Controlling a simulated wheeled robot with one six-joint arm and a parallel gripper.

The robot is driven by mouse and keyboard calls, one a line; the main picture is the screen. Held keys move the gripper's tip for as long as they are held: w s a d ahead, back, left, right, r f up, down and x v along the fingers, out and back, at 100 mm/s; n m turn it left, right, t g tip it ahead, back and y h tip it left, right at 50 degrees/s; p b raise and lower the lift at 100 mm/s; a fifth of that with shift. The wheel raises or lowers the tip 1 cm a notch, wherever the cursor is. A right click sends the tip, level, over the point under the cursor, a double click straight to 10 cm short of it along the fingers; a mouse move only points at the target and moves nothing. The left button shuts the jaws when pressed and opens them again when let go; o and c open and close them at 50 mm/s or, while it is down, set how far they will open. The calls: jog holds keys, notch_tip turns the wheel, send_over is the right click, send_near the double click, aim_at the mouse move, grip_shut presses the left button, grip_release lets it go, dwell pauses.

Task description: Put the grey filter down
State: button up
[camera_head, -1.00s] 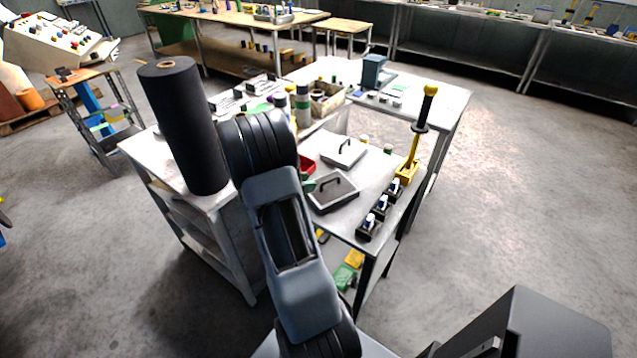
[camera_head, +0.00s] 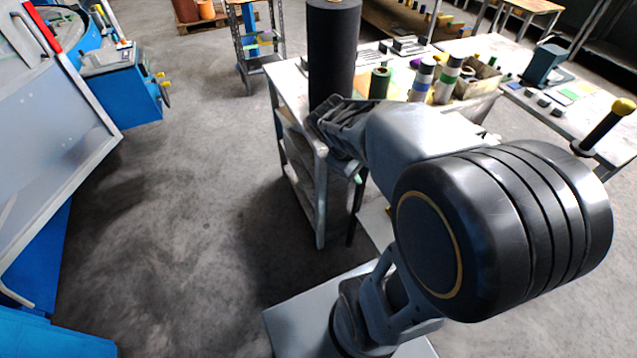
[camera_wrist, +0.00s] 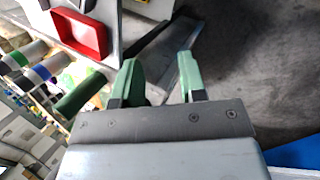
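My gripper (camera_wrist: 158,72) shows in the wrist view with two green fingers set apart. I make out nothing held between them; a grey metal surface shows behind the gap. In the head view my gripper (camera_head: 350,168) is beside the near edge of the grey table, mostly hidden by my wrist, with one pale green fingertip showing. I cannot pick out a grey filter in either current view. The table (camera_head: 287,82) is partly covered by my arm.
A tall black roll (camera_head: 332,50) stands at the table's left. A dark green roll (camera_head: 380,84), banded bottles (camera_head: 423,78) and an open box (camera_head: 480,82) stand behind my arm. A red tray (camera_wrist: 84,33) shows in the wrist view. Blue machinery (camera_head: 120,95) is left; floor between is clear.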

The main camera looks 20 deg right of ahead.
jog(key=s+a+r+m+t+y, duration=0.1)
jog(key=a+m+t+y, duration=0.1)
jog(key=a, duration=0.4)
jog(key=s+a+r+m+t+y, duration=0.1)
jog(key=a+r+m+t+y, duration=0.1)
jog(key=a, duration=0.4)
jog(key=shift+s+r+y, duration=0.25)
jog(key=shift+s+y, duration=0.1)
jog(key=shift+y, duration=0.15)
